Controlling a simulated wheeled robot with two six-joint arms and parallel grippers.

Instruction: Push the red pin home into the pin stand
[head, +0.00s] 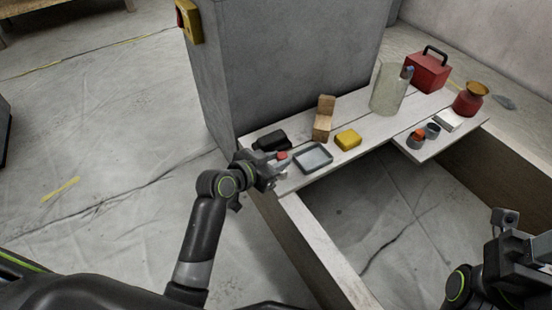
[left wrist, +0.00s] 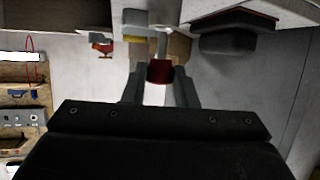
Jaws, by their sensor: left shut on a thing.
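The red pin (head: 282,155) is at my left gripper (head: 277,164), at the near left end of the white bench. In the left wrist view the red pin (left wrist: 160,71) sits between the two fingers of my left gripper (left wrist: 160,88), which is shut on it. A pale post (left wrist: 162,44) shows just beyond the red pin there. I cannot make out the pin stand clearly, nor whether the pin is in it; the gripper covers that spot in the head view. My right arm is at the lower right, and its fingers cannot be made out.
Close to the left gripper are a black object (head: 270,140) and a grey tray (head: 313,158). Farther along the bench stand wooden blocks (head: 324,118), a yellow block (head: 348,139), a pale cylinder (head: 388,92) and a red box (head: 428,74). A grey pillar (head: 285,65) rises behind.

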